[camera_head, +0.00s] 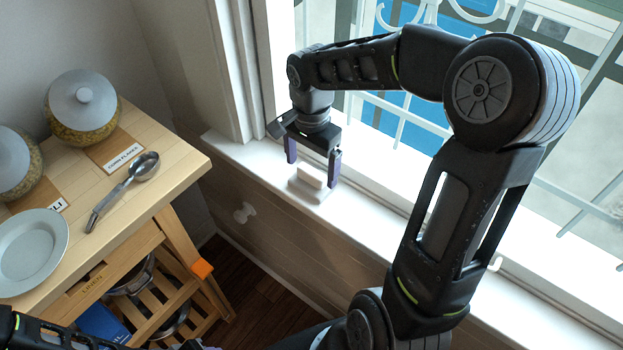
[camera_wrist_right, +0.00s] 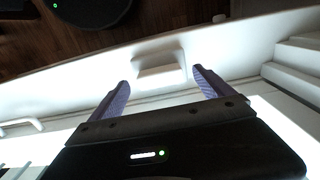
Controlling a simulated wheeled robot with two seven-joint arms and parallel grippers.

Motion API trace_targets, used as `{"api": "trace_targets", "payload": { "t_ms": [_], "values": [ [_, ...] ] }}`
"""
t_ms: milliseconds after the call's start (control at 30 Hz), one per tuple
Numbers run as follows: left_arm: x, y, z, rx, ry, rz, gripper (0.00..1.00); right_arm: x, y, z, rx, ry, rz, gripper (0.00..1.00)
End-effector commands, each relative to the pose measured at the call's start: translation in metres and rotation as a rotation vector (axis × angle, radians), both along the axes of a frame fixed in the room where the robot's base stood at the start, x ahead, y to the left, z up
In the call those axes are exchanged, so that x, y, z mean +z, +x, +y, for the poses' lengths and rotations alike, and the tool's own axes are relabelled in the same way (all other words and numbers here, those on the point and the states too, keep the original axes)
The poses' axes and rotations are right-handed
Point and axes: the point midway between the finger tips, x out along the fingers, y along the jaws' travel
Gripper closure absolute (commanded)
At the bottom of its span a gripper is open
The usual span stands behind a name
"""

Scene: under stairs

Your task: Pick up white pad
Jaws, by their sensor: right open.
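The white pad (camera_head: 312,177) is a small pale block on the white window sill, with a flat white piece under it or part of it. My right gripper (camera_head: 312,170) is open and points down at the sill, its two purple fingers on either side of the pad. In the right wrist view the pad (camera_wrist_right: 158,76) shows between and just beyond the open fingertips (camera_wrist_right: 160,78). I cannot tell whether a finger touches it. Part of my left arm shows at the bottom left of the head view, without its gripper.
The white window sill (camera_head: 240,150) runs along the window, which has white bars outside.

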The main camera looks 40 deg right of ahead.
Motion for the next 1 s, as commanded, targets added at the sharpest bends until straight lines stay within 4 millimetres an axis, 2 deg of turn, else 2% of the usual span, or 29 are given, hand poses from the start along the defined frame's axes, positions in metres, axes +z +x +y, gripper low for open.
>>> {"api": "trace_targets", "payload": {
  "t_ms": [100, 200, 767, 1000],
  "values": [
    [0.001, 0.000, 0.000, 0.000, 0.000, 0.000, 0.64, -0.016, -0.001, 0.000, -0.001, 0.000, 0.003, 0.09],
    [0.002, 0.000, 0.000, 0.000, 0.000, 0.000, 0.64, -0.023, 0.000, 0.000, -0.001, 0.001, 0.001, 0.09],
    [0.001, 0.000, 0.000, 0.000, 0.000, 0.000, 0.64, -0.023, 0.000, 0.000, -0.001, 0.000, 0.000, 0.09],
    [0.001, 0.000, 0.000, 0.000, 0.000, 0.000, 0.64, -0.023, 0.000, 0.000, -0.001, 0.000, 0.000, 0.26]
  ]
}}
